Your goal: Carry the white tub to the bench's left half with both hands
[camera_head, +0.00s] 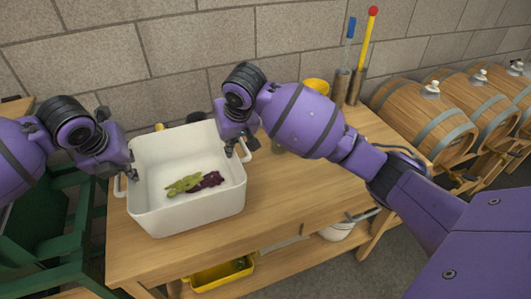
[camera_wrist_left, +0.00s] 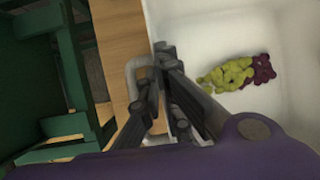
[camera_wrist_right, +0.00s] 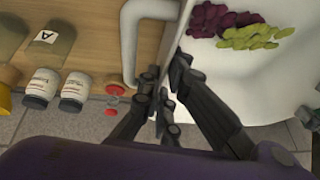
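The white tub (camera_head: 187,210) is upright at the left part of the wooden bench (camera_head: 265,220); I cannot tell if its base touches the top. Green and dark purple grapes (camera_head: 192,183) lie in it; they also show in the left wrist view (camera_wrist_left: 240,72) and right wrist view (camera_wrist_right: 240,28). My left gripper (camera_head: 131,172) is at the tub's left rim by its handle (camera_wrist_left: 134,75), its fingers close together on the wall. My right gripper (camera_head: 238,148) pinches the right wall beside the other handle (camera_wrist_right: 130,45). The fingers partly hide the rim on both sides.
A green frame (camera_head: 50,225) stands left of the bench. Barrels (camera_head: 425,115) line the right. Two holders with a blue and a yellow rod (camera_head: 366,45) and a yellow container (camera_head: 316,85) stand at the back. Labelled jars (camera_wrist_right: 42,85) sit right of the tub. A yellow tray (camera_head: 222,274) is below.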

